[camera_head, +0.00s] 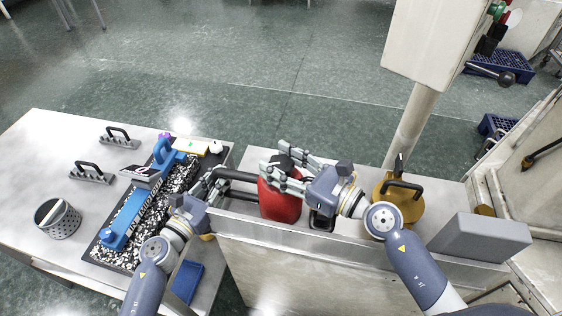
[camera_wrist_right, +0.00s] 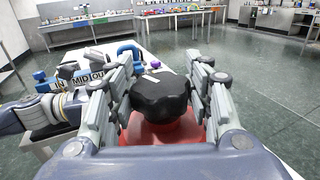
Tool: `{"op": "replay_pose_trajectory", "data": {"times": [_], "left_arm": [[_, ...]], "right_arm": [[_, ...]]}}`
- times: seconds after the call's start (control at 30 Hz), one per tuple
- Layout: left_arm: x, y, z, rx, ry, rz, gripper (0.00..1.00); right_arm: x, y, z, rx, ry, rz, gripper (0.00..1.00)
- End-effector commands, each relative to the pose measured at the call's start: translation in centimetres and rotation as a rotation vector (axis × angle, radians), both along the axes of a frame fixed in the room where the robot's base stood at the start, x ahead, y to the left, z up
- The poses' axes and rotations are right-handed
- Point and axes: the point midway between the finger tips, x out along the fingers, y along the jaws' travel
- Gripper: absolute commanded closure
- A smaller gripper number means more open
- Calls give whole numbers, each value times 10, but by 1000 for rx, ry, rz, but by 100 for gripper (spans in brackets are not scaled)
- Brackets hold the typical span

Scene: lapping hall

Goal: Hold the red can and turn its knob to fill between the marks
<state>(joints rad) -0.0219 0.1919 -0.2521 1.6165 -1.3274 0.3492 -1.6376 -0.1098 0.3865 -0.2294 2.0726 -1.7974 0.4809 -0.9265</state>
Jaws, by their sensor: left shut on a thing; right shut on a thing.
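The red can (camera_head: 281,202) stands upright on the metal cabinet top, with a black knob (camera_head: 283,161) on it. My right gripper (camera_head: 284,168) is at the can's top. In the right wrist view its fingers (camera_wrist_right: 160,95) are on both sides of the lobed black knob (camera_wrist_right: 161,92), shut on it. The red can body (camera_wrist_right: 160,132) shows below the knob. My left gripper (camera_head: 216,183) is at the can's left, shut on the black handle bar (camera_head: 236,175) that runs out from the can. Its fingertips are partly hidden. I see no fill marks.
A yellow can (camera_head: 397,204) with a black handle and a grey block (camera_head: 480,238) stand on the right. The left table (camera_head: 62,140) holds a blue tool on a speckled bed and a perforated metal cup (camera_head: 58,219). A grey post (camera_head: 410,125) rises behind.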

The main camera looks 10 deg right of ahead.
Motion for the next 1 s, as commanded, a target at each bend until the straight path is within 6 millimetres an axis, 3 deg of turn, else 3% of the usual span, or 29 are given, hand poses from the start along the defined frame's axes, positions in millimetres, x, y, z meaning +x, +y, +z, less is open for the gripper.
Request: {"op": "replay_pose_trajectory", "data": {"times": [0.6,1.0], "left_arm": [[-1,-2,1,0,-2,-6,100],[-1,-3,1,0,-2,-7,100]], "right_arm": [[-1,2,0,11,-2,-267,77],[-1,1,0,3,0,-315,77]]}}
